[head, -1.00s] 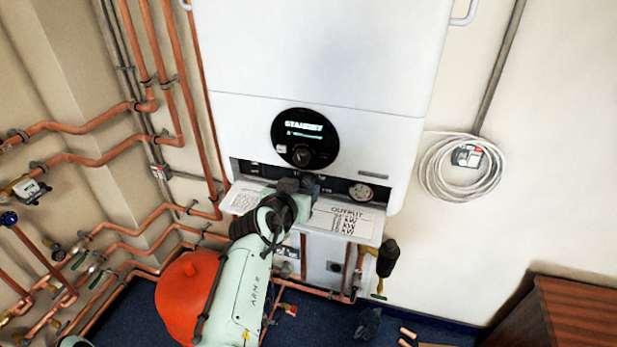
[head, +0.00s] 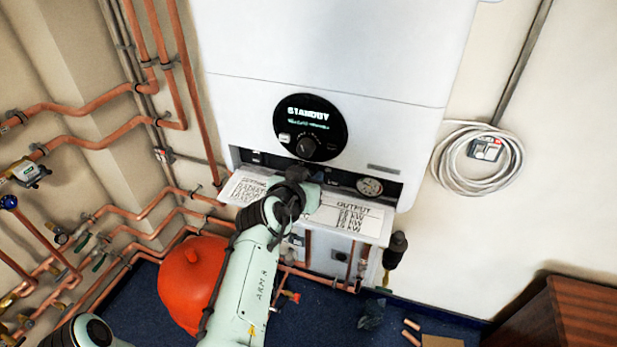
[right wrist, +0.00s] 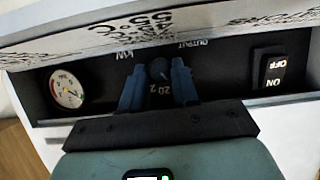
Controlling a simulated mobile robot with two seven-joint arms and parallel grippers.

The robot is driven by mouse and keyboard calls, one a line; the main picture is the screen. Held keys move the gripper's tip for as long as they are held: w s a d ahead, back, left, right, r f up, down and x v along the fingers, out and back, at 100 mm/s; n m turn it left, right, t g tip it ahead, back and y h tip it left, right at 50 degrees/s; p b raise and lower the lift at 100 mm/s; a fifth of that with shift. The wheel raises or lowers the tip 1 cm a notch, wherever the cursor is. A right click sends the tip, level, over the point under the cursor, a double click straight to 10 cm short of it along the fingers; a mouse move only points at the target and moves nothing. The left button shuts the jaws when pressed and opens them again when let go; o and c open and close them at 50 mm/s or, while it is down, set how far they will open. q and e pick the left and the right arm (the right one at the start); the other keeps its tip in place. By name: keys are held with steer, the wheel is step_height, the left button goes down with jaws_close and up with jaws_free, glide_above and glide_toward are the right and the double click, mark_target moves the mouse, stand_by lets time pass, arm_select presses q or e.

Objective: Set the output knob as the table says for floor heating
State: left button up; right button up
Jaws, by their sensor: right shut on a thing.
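The white boiler (head: 330,60) has a drop-down flap with a printed table (head: 352,214), partly hidden by my right arm; its OUTPUT column lists kW values. The output knob (right wrist: 158,69) is small, round and dark, in the recessed panel under the words OUTPUT and kW, with scale figures such as 20 beside it. In the right wrist view, my right gripper (right wrist: 158,76) has its blue fingers on either side of the knob, shut on it. In the head view the right gripper (head: 298,176) is at the panel and hides the knob. My left gripper is not in view.
A pressure gauge (right wrist: 67,89) and an ON/OFF rocker switch (right wrist: 270,73) flank the knob. The round display (head: 309,127) reads STANDBY above another dial. A red vessel (head: 192,280) stands below. Copper pipes (head: 90,105) run along the left wall.

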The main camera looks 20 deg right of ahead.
jaws_close()
steer(key=shift+w+a+n+g+h, duration=0.1)
steer(key=shift+n+g+h, duration=0.35)
steer(key=shift+n, duration=0.45)
steer(key=shift+a+n+g+h, duration=0.1)
steer(key=shift+n+g+h, duration=0.25)
steer(key=shift+n+h, duration=0.9)
steer(key=shift+n, duration=0.25)
steer(key=o, duration=0.9)
jaws_free()
steer(key=shift+w, duration=0.1)
steer(key=shift+f, duration=0.1)
